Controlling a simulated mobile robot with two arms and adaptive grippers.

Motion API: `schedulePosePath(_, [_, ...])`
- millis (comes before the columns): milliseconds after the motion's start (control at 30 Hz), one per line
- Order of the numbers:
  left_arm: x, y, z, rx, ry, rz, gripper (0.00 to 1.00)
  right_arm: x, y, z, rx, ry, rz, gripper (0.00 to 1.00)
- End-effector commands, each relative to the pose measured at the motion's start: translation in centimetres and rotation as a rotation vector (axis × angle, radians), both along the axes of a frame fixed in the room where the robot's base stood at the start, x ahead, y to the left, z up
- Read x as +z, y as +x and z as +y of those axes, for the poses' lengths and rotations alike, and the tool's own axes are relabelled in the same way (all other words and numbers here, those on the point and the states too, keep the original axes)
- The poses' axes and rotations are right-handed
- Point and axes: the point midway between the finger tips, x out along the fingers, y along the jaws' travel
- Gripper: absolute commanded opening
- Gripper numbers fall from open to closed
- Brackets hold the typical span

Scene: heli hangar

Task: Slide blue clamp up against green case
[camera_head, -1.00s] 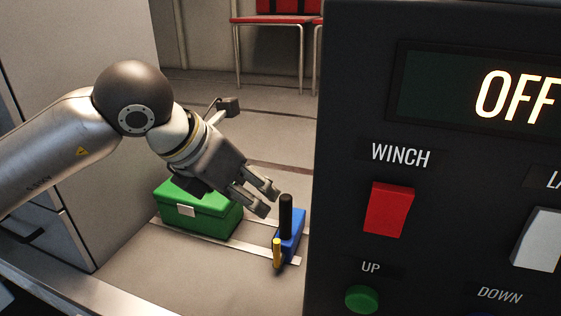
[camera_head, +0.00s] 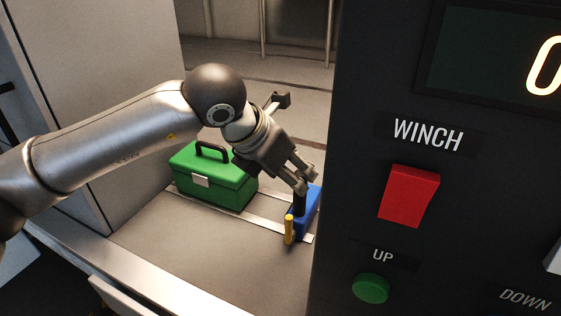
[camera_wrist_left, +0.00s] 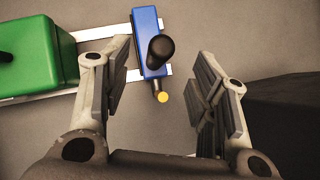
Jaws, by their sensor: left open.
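The green case (camera_head: 213,178) stands on the grey surface, left of the blue clamp (camera_head: 310,213), with a clear gap between them. The clamp has a blue body, a black upright post and a yellow-tipped part at its near end. In the left wrist view the clamp (camera_wrist_left: 147,24) lies ahead between the fingers, and the case (camera_wrist_left: 38,55) is at the left. My left gripper (camera_head: 303,183) is open at the clamp's black post (camera_wrist_left: 160,47). In the wrist view its fingers (camera_wrist_left: 160,85) are spread wide, one on each side. My right gripper is not in view.
The dark winch panel (camera_head: 400,240) with a red switch (camera_head: 409,196) stands close on the right and hides part of the surface. White strips (camera_head: 270,224) run under the case and clamp. A grey cabinet (camera_head: 110,90) stands at the left.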

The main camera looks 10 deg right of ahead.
Motion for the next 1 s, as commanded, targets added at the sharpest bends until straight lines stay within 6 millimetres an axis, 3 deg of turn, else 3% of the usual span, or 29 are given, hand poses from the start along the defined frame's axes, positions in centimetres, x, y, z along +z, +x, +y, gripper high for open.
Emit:
schedulePosePath(100, [-1.9,0.5,-0.7,0.0,0.0,0.002,0.54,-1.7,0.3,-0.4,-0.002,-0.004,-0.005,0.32])
schedulePosePath(400, [-4.3,1.7,-2.2,0.001,0.0,0.0,0.54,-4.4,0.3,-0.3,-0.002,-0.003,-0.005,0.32])
schedulePosePath(1000, [-5.1,2.2,-2.9,0.001,0.0,-0.001,0.51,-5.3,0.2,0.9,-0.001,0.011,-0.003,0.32])
